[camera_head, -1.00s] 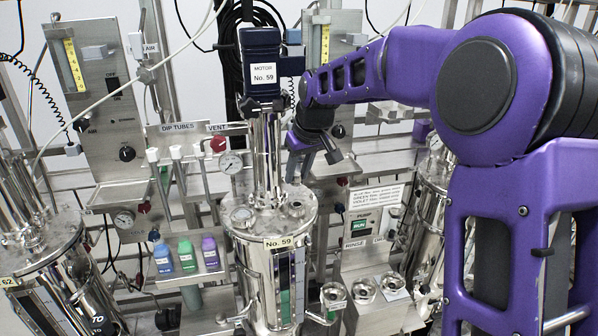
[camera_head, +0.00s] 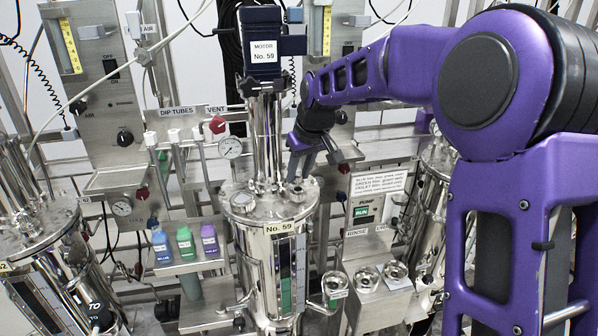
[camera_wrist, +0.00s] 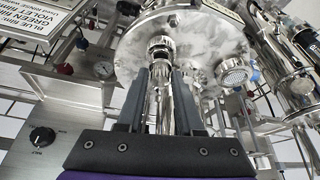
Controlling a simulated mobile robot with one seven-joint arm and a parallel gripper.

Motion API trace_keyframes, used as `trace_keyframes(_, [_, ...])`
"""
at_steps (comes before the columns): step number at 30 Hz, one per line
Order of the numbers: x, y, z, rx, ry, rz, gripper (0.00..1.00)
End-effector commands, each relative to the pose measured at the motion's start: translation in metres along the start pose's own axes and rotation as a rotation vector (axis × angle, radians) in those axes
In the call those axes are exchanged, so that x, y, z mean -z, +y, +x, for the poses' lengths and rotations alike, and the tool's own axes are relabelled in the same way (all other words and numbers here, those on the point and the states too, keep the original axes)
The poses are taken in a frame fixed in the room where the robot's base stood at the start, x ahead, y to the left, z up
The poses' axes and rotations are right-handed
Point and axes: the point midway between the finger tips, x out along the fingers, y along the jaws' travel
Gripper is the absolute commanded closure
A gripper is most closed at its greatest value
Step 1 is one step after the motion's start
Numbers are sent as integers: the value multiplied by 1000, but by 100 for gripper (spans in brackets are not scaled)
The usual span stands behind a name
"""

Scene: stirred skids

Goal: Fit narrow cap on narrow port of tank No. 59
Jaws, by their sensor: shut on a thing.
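Tank No. 59 (camera_head: 262,262) is a steel vessel with a round lid and a tall motor column, in the middle of the head view. My gripper (camera_head: 298,178) is tilted down over the right part of its lid, beside the column. In the wrist view my gripper (camera_wrist: 160,76) has its dark fingers shut on a small shiny steel piece between the tips, which I take as the narrow cap (camera_wrist: 161,44). It is at the tank's lid (camera_wrist: 205,42). The fingers partly hide it, and I cannot tell whether it touches the port below.
The motor column (camera_head: 264,125) stands close to my gripper's left. Blue, green and violet bottles (camera_head: 185,243) stand on a shelf at left. A pump panel with steel cups (camera_head: 367,278) is at right. Another tank (camera_head: 50,235) stands at far left.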

Motion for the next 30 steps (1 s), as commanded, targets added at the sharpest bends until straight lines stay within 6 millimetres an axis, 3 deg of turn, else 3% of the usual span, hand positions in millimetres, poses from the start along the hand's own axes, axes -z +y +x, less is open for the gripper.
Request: trace_keyframes(30, [-4,0,11,0,0,0,100])
